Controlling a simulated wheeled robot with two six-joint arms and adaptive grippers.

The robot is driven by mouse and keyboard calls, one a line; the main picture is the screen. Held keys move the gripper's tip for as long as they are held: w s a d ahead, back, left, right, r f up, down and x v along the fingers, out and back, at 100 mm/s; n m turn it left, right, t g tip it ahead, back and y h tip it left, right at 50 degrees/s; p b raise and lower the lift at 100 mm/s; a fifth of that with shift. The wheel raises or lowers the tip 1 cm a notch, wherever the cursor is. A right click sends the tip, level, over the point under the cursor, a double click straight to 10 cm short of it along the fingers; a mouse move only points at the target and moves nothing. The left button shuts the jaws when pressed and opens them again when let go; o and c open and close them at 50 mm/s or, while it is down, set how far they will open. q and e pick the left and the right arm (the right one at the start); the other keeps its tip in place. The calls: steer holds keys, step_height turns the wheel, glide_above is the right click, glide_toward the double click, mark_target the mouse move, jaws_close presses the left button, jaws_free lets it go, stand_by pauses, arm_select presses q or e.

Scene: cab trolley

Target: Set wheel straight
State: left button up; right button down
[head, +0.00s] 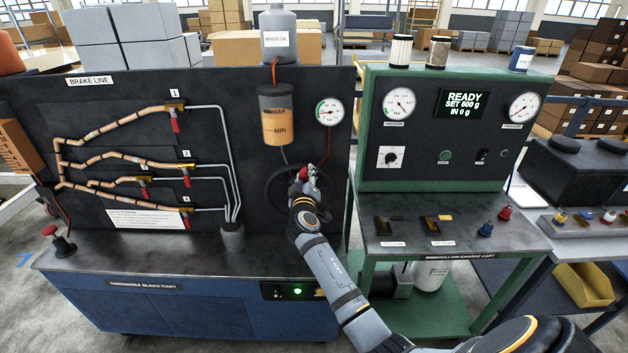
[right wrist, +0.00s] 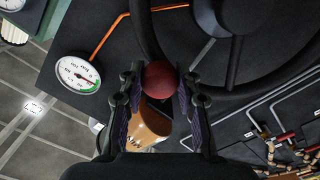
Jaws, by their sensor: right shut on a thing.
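The black wheel (head: 268,191) is mounted on the dark brake panel, below the amber reservoir. In the right wrist view its rim (right wrist: 150,38) and spokes fill the upper right. A red ball knob (right wrist: 158,77) sits at the rim, between the two fingers of my right gripper (right wrist: 157,92). My right gripper (head: 305,176) is shut on this knob at the upper part of the wheel. The knob (head: 303,173) shows only partly in the head view. My left gripper is not in view.
The amber reservoir (head: 275,118) and a round gauge (head: 329,111) sit just above the wheel. Brake lines with red valves (head: 145,190) lie to its left. The green charge cart (head: 450,190) stands close on the right. The blue cart's top (head: 150,248) is mostly clear.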

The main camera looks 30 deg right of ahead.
steer(key=shift+w+a+r+n, duration=0.1)
steer(key=shift+w+a+n, duration=0.45)
steer(key=shift+a+n, duration=0.4)
steer(key=c, duration=0.9)
jaws_free()
steer(key=v, duration=0.7)
steer(key=shift+s+a, duration=0.1)
steer(key=shift+s, duration=0.15)
